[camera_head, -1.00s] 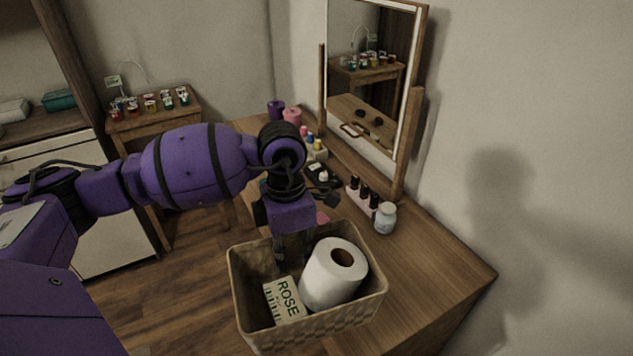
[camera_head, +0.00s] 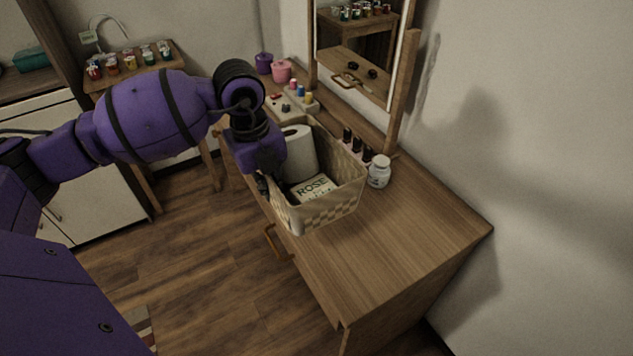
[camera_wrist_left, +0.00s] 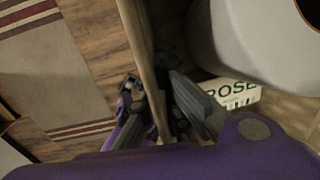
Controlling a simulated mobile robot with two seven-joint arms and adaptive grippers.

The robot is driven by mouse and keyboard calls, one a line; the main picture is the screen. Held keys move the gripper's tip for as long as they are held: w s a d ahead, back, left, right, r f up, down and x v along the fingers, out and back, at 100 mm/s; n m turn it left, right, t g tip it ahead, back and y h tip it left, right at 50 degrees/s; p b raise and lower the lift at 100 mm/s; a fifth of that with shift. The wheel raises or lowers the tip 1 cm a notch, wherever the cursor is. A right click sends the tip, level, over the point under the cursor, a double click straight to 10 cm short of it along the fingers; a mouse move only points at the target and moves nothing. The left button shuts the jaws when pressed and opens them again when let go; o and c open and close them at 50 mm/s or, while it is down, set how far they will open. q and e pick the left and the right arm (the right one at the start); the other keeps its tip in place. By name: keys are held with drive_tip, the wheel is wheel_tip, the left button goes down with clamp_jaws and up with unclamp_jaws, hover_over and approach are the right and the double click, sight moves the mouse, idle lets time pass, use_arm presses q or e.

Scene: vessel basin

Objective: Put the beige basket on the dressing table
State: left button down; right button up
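The beige woven basket (camera_head: 335,205) is over the top of the wooden dressing table (camera_head: 400,240), near its front edge. I cannot tell whether its bottom touches the tabletop. It holds a white paper roll (camera_head: 299,155) and a box marked ROSE (camera_head: 314,188). My left gripper (camera_head: 268,184) is at the basket's left side, its fingertips partly hidden. In the left wrist view the fingers (camera_wrist_left: 165,112) lie on both sides of the basket wall (camera_wrist_left: 141,50), gripping it. My right gripper is not in view.
A white jar (camera_head: 379,171) and dark bottles (camera_head: 357,146) stand close behind the basket, before the mirror (camera_head: 362,50). Small bottles (camera_head: 300,94) and pink and purple pots (camera_head: 282,71) stand at the far end. The near right tabletop is clear.

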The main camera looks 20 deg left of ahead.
use_arm(q)
drive_tip(key=d+f, duration=0.1)
drive_tip(key=d, duration=0.1)
drive_tip(key=d+f, duration=0.1)
drive_tip(key=d, duration=0.2)
drive_tip(key=s+d+f+p, duration=0.1)
drive_tip(key=d, duration=0.2)
drive_tip(key=d+f, duration=0.3)
drive_tip(key=s+d+f, duration=0.1)
drive_tip(key=f, duration=0.1)
drive_tip(key=shift+d+f, duration=0.15)
drive_tip(key=shift+d, duration=0.15)
drive_tip(key=shift+d+f, duration=0.3)
drive_tip(key=shift+f, duration=0.1)
drive_tip(key=f, duration=0.3)
drive_tip(key=shift+s+d, duration=0.1)
drive_tip(key=shift+d, duration=0.25)
drive_tip(key=shift+f, duration=0.45)
